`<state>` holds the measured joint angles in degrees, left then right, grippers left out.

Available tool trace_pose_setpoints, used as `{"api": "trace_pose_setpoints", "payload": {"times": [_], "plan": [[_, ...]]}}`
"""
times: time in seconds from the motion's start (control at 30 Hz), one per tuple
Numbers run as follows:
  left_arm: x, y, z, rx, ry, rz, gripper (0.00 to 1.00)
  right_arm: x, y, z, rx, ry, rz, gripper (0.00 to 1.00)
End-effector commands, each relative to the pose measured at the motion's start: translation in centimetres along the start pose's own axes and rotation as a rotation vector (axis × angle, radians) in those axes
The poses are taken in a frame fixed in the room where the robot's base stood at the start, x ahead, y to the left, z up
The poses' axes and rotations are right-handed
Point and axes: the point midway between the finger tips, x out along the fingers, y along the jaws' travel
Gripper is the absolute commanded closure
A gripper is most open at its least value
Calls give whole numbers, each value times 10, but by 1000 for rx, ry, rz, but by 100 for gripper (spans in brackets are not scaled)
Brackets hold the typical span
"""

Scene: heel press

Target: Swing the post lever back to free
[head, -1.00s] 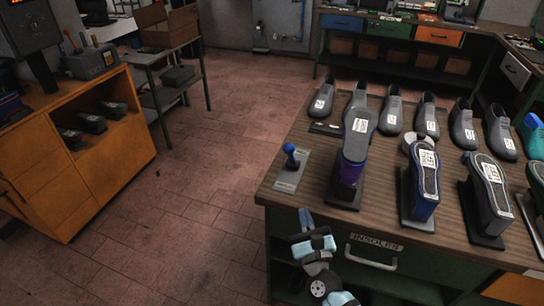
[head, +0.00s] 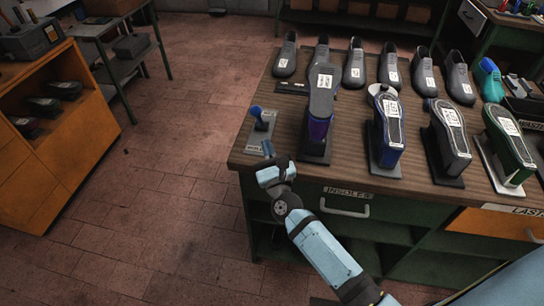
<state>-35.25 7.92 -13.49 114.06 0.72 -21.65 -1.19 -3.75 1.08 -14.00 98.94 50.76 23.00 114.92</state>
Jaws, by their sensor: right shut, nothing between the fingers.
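The post lever, a short lever with a blue knob (head: 257,113), stands on a small grey labelled plate (head: 261,135) at the near left corner of the wooden bench top (head: 236,160). Its knob appears tipped slightly to the left. My right gripper (head: 268,149) is shut and empty, just in front of the bench edge and below the lever in the head view. A gap to the knob shows; whether the fingertips touch the plate I cannot tell. My left gripper is not in view.
Several more stands and a row of grey lasts (head: 354,62) fill the bench. A drawer handle (head: 345,209) juts from the front.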

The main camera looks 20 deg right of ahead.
Motion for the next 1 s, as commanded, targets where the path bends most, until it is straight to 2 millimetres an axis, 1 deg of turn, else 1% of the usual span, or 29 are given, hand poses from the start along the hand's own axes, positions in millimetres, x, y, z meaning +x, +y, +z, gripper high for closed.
{"api": "trace_pose_setpoints", "payload": {"times": [0.03,0.2,0.3,0.4,0.57,0.87,1.0], "plan": [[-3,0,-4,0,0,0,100,14,0,4,1,-2,-1,100],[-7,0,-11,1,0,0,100,46,-1,3,-1,-1,-1,100],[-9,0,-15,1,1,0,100,59,0,2,0,0,0,100],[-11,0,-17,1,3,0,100,68,0,2,0,0,0,100],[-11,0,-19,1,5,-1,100,73,0,0,-1,1,0,100],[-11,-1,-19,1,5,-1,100,73,0,0,0,1,0,100],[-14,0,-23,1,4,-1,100,76,-1,3,6,11,-1,100]]}}
